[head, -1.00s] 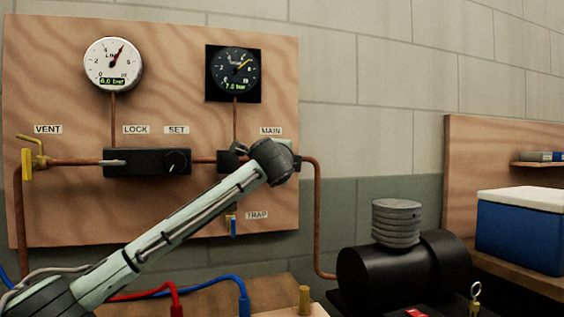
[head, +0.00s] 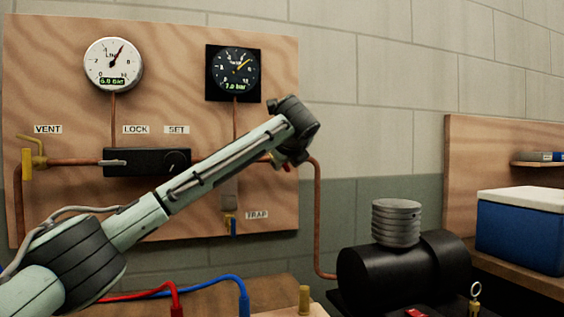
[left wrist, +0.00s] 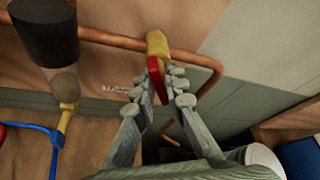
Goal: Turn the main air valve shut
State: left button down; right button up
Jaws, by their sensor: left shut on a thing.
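The main air valve shows in the left wrist view as a yellow brass body (left wrist: 157,45) on the copper pipe, with a red lever handle (left wrist: 158,80). My left gripper (left wrist: 162,88) is shut on the red handle, one finger on each side. In the head view the gripper (head: 287,162) is at the right part of the board, mostly hidden behind my wrist. My right gripper is in neither view.
The line gauge (head: 113,64) reads about 6.0 bar and the black gauge (head: 233,72) 7.0 bar. The lock and set block (head: 148,162), yellow vent valve (head: 28,163) and trap valve (head: 232,224) are nearby. A black compressor (head: 400,270) stands lower right.

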pick_arm(q)
jog(key=m+g+y, duration=0.1)
jog(key=m+y, duration=0.1)
jog(key=m, duration=0.2)
jog(key=shift+y, duration=0.3)
dwell(0.5)
jog(key=c, duration=1.6)
grip_release()
jog(key=shift+c, duration=0.2)
jog(key=shift+s, duration=0.1)
jog(key=v, duration=1.2)
jog(key=shift+d+r, duration=0.1)
jog(key=shift+d, duration=0.1)
